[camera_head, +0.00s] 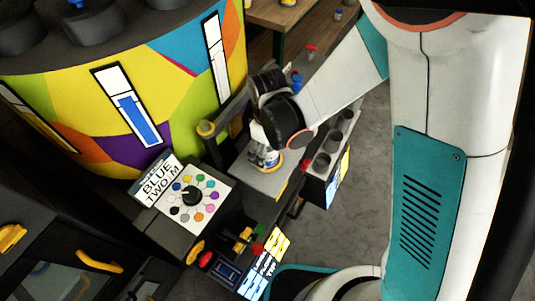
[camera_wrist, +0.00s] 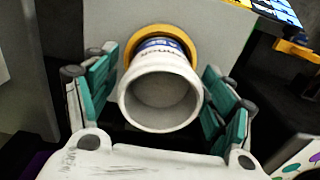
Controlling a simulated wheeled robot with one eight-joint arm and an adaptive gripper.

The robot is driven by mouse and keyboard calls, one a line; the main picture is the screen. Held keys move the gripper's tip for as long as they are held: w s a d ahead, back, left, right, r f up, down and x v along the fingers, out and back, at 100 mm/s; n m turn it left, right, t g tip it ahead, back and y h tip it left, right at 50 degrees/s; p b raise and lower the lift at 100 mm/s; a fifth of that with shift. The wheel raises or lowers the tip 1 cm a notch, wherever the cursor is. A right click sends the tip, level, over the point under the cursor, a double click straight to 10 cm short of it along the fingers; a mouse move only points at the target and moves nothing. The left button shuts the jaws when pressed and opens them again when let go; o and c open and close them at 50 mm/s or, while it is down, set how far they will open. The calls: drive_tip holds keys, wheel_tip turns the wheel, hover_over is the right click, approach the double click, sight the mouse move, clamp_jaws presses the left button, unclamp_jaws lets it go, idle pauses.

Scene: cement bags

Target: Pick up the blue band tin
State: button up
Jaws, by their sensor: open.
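The blue band tin (camera_wrist: 161,95) is a white, round, open-mouthed tin with a blue band and dark lettering, set within a yellow ring (camera_wrist: 178,31) on a grey plate. In the head view the tin (camera_head: 263,155) is small and partly hidden beneath my wrist. My gripper (camera_wrist: 160,70) is open, with teal-padded fingers on the left and right of the tin. A gap shows at the left finger; the right finger is close, and I cannot tell whether it touches. The tin's lower part is largely hidden in the wrist view.
A multicoloured drum (camera_head: 170,80) stands at the left. A rack with several round holders (camera_head: 321,160) is right of the tin. Open grey floor (camera_head: 365,190) lies further right.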

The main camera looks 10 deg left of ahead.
drive_tip(key=shift+f, duration=0.7)
drive_tip(key=shift+c, duration=0.6)
drive_tip(key=shift+r, duration=0.1)
drive_tip(key=c, duration=1.2)
drive_tip(key=shift+c, duration=0.2)
